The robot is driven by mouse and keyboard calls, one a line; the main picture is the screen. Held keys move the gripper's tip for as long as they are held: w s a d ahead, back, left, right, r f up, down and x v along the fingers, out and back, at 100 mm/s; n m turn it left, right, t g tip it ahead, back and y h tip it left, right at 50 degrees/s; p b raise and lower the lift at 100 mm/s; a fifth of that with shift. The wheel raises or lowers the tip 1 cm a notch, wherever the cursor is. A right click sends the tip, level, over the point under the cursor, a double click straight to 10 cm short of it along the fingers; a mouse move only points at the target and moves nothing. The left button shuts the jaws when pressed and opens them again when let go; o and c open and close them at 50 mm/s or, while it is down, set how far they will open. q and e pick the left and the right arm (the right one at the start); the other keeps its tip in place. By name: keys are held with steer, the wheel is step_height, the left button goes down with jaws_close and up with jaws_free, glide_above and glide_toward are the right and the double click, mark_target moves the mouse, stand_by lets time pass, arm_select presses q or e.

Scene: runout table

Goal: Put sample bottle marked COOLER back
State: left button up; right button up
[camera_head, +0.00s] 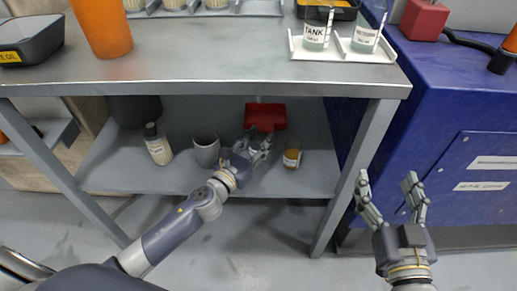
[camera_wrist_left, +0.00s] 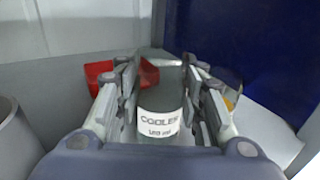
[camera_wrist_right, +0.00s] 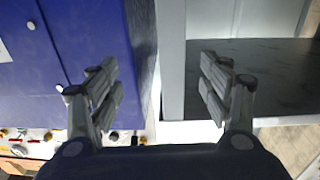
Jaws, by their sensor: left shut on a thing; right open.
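The sample bottle marked COOLER (camera_wrist_left: 158,122) is between the fingers of my left gripper (camera_wrist_left: 160,95) in the left wrist view, label facing the camera. My left gripper is shut on it, over the lower shelf; in the head view the gripper (camera_head: 258,150) hides most of the bottle. I cannot tell whether the bottle touches the shelf. My right gripper (camera_head: 391,188) is open and empty in front of the blue cabinet; it also shows in the right wrist view (camera_wrist_right: 160,88). On the tabletop, the TANK bottle (camera_head: 316,36) and another labelled bottle (camera_head: 366,38) stand on white trays (camera_head: 314,54).
The lower shelf (camera_head: 225,180) also holds a labelled bottle (camera_head: 157,146), a grey cup (camera_head: 206,149), a red box (camera_head: 266,116) and a small amber jar (camera_head: 292,156). The tabletop edge (camera_head: 200,88) overhangs the left gripper. A blue cabinet (camera_head: 450,120) stands right.

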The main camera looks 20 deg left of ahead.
mark_target(258, 149)
arm_select(q)
step_height(258, 149, down, 3)
steer(key=shift+f+b, duration=0.15)
steer(key=shift+b, duration=1.1)
arm_select(e)
steer(key=s+r+t+y, duration=0.2)
steer(key=r+t, duration=0.4)
steer(key=r, duration=0.5)
steer(key=shift+s+a+r+t, duration=0.15)
steer(key=shift+s+a+t, duration=0.2)
steer(key=shift+s, duration=0.55)
arm_select(q)
steer(key=shift+f, duration=0.1)
arm_select(e)
steer(key=shift+s+d, duration=0.1)
arm_select(q)
steer(key=o, duration=1)
arm_select(e)
steer(key=shift+s+r+t+y, duration=0.15)
steer(key=shift+r+t+y, duration=0.1)
steer(key=shift+y, duration=0.05)
